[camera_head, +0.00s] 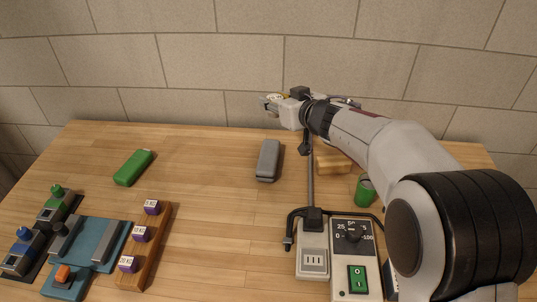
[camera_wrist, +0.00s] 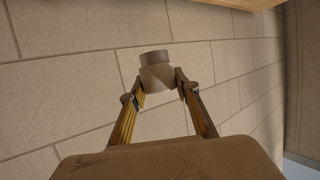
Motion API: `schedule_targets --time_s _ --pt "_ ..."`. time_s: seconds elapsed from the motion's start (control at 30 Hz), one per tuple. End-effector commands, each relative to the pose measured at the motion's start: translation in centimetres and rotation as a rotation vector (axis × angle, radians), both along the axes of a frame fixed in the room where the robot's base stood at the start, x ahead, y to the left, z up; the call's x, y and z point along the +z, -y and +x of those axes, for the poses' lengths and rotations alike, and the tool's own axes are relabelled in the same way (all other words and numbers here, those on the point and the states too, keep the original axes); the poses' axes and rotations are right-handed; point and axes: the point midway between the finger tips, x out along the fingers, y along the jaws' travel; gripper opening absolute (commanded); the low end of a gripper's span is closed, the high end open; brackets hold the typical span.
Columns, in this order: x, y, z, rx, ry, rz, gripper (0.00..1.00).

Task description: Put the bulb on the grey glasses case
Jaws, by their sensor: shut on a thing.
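The grey glasses case (camera_head: 268,160) lies on the table near the middle of the head view, with its top bare. My gripper (camera_head: 269,102) is high above the back of the table, beyond the case, in front of the stone wall. In the wrist view my gripper (camera_wrist: 160,92) has its fingers shut on a small rounded thing with a darker cylindrical end, which looks like the bulb (camera_wrist: 155,69). It is held clear of any surface. In the head view the held thing is small and hard to make out.
A green can (camera_head: 364,189) and a wooden block (camera_head: 331,164) are farther right. A green case (camera_head: 133,167) lies left. The table between the two cases is clear.

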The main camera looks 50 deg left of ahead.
Motion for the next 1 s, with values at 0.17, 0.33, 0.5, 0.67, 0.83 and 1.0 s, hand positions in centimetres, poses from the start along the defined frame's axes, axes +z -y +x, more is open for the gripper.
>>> schedule_targets --time_s 0.17,0.33,0.5,0.67,0.83,1.0 --pt "-1.0 -1.2 -1.2 0.008 -0.003 -0.001 0.09" --pt "-2.5 -1.2 -1.3 0.008 -0.002 -0.001 0.09" --pt "-4.3 -1.2 -1.2 0.008 -0.001 -0.001 0.09" --pt "-4.9 -1.2 -1.2 0.009 0.000 0.001 0.09" --pt "-5.0 -1.2 -1.2 0.007 0.000 0.001 0.09" --pt "-5.0 -1.2 -1.2 0.008 0.001 0.001 0.08"
